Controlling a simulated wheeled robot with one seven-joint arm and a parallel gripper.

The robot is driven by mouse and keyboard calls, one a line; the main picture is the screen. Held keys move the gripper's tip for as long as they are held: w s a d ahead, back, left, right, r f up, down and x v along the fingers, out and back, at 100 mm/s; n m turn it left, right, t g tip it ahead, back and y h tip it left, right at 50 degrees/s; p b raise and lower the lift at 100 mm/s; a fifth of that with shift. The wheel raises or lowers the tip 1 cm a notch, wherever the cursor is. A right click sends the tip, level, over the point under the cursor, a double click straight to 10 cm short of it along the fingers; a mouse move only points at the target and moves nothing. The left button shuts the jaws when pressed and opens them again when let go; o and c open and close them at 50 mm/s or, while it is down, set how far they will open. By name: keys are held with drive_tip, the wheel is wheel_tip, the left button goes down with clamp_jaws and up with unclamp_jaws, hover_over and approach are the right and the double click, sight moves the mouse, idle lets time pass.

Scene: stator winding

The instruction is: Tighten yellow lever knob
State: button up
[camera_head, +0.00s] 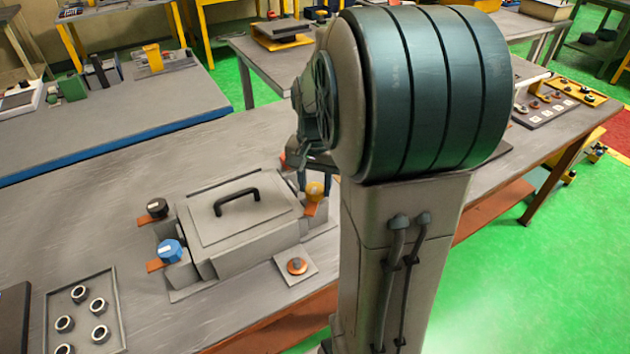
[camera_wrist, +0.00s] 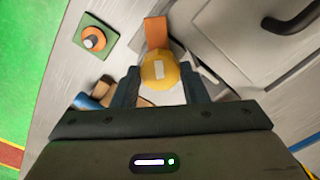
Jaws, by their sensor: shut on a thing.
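The yellow lever knob (camera_wrist: 160,72) sits between the two fingers of my gripper (camera_wrist: 160,88) in the wrist view, with an orange lever plate (camera_wrist: 156,32) sticking out beyond it. My gripper is shut on the knob. In the head view the yellow knob (camera_head: 314,190) shows at the right side of the grey lidded box (camera_head: 195,245), partly hidden by my arm. My gripper (camera_head: 305,180) is mostly hidden there too.
A black knob (camera_head: 157,208) and a blue knob (camera_head: 171,250) are on the box's left side. The lid has a black handle (camera_head: 237,200). A plate with an orange button (camera_head: 297,266) lies in front of the box. A tray of metal rings (camera_head: 118,312) lies at the lower left.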

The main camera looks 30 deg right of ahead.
sight(314, 188)
drive_tip(key=m, duration=0.3)
drive_tip(key=shift+w+r+m, duration=0.1)
drive_tip(key=shift+r+m, duration=0.1)
drive_tip(key=shift+m, duration=0.1)
drive_tip(key=shift+m+p, duration=0.5)
drive_tip(key=shift+m, duration=1.3)
drive_tip(key=o, duration=1)
drive_tip(key=shift+f, duration=0.1)
drive_tip(key=shift+c, duration=0.2)
wheel_tip(314, 188, up, 14)
drive_tip(key=shift+f, duration=0.1)
